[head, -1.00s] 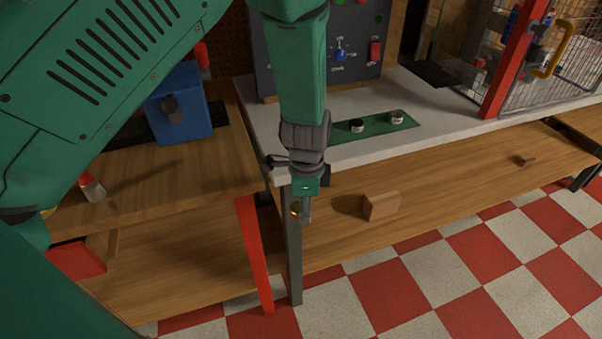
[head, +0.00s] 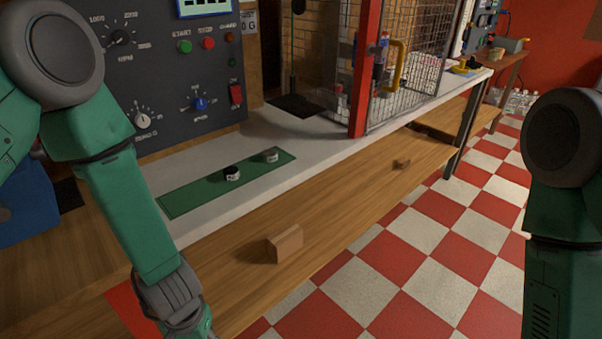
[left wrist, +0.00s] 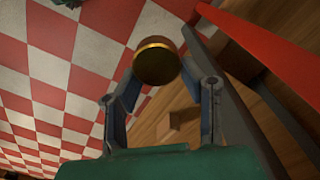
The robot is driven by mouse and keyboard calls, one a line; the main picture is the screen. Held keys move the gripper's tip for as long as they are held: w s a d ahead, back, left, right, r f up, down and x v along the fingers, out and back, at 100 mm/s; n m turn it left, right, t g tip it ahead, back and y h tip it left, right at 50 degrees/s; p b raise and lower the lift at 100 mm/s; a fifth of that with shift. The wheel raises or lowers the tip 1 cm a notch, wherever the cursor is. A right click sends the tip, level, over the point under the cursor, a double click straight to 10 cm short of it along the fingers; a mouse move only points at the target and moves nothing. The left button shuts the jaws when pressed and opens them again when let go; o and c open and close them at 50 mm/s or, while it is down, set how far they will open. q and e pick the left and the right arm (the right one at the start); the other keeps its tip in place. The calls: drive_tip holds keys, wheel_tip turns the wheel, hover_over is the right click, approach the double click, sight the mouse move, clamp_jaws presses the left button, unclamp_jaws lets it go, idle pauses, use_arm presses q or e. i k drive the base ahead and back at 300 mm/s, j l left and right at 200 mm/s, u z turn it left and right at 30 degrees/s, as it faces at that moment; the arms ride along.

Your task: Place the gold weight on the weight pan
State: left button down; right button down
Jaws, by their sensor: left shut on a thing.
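The gold weight (left wrist: 157,62) is a short round disc with a bright rim, seen in the left wrist view. My left gripper (left wrist: 159,72) is shut on it, one finger at each side, and holds it above the floor. In the head view my left wrist (head: 175,298) is at the bottom left; the fingers and the gold weight are out of frame there. My right arm (head: 565,200) stands at the right edge, its gripper out of view. I cannot make out the weight pan in either view.
A green mat (head: 185,198) on the white bench top (head: 300,130) bears a black-topped weight (head: 232,174) and a silver-topped weight (head: 271,156). A control panel (head: 150,60) stands behind. A mesh cage (head: 405,75) with a red post (head: 365,70) is to the right.

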sight(300, 107)
drive_tip(key=i+l+u, duration=0.1)
drive_tip(key=i+l, duration=0.2)
drive_tip(key=i+l+u, duration=0.1)
drive_tip(key=i+l, duration=0.2)
drive_tip(key=l, duration=0.2)
drive_tip(key=i+l+u, duration=0.1)
drive_tip(key=i+l, duration=0.2)
drive_tip(key=i+l+u, duration=0.1)
drive_tip(key=i+l, duration=0.2)
drive_tip(key=l, duration=0.25)
